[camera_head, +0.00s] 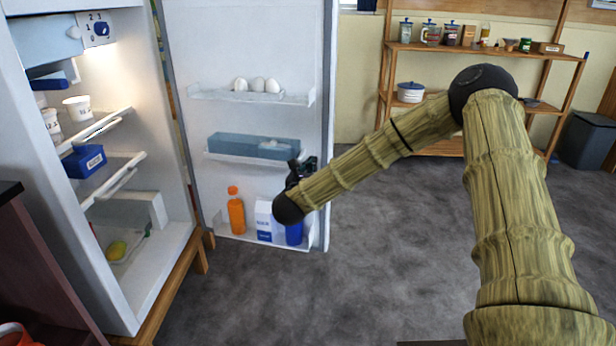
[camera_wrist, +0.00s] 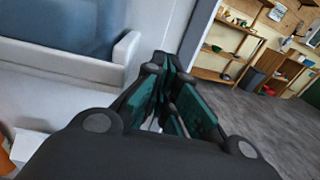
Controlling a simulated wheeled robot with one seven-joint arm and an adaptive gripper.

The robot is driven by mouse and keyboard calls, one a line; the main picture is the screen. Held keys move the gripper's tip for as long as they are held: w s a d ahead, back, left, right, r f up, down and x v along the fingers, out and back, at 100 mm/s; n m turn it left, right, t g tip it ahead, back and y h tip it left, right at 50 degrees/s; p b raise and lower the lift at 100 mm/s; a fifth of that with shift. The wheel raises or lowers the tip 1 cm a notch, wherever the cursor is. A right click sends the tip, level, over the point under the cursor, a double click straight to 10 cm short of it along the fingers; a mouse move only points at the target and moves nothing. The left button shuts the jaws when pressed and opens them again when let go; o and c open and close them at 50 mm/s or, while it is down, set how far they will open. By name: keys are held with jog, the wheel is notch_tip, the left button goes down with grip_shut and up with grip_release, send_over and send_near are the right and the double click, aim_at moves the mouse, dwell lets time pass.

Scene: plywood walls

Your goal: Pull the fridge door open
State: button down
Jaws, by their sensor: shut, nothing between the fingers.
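The fridge door (camera_head: 180,70) stands wide open, swung out to the right of the fridge body (camera_head: 130,240), with its inner shelves facing me. My gripper (camera_head: 302,168) is by the inner face of the door near its free edge, at the height of the middle door shelf. In the wrist view my gripper (camera_wrist: 165,95) has its fingers together with nothing between them. The door's inner side (camera_wrist: 150,28) and a shelf's rim (camera_wrist: 80,68) lie to its left there. I cannot tell whether the fingers touch the door. The outer handle is hidden.
The door holds eggs (camera_head: 257,85), an orange bottle (camera_head: 236,211) and a milk carton (camera_head: 264,220). A wooden shelf rack (camera_head: 470,50) and a dark bin (camera_head: 585,140) stand at the back right. The grey floor (camera_head: 400,240) right of the door is clear.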

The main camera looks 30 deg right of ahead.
jog(key=shift+x, duration=0.9)
jog(key=shift+d, duration=0.1)
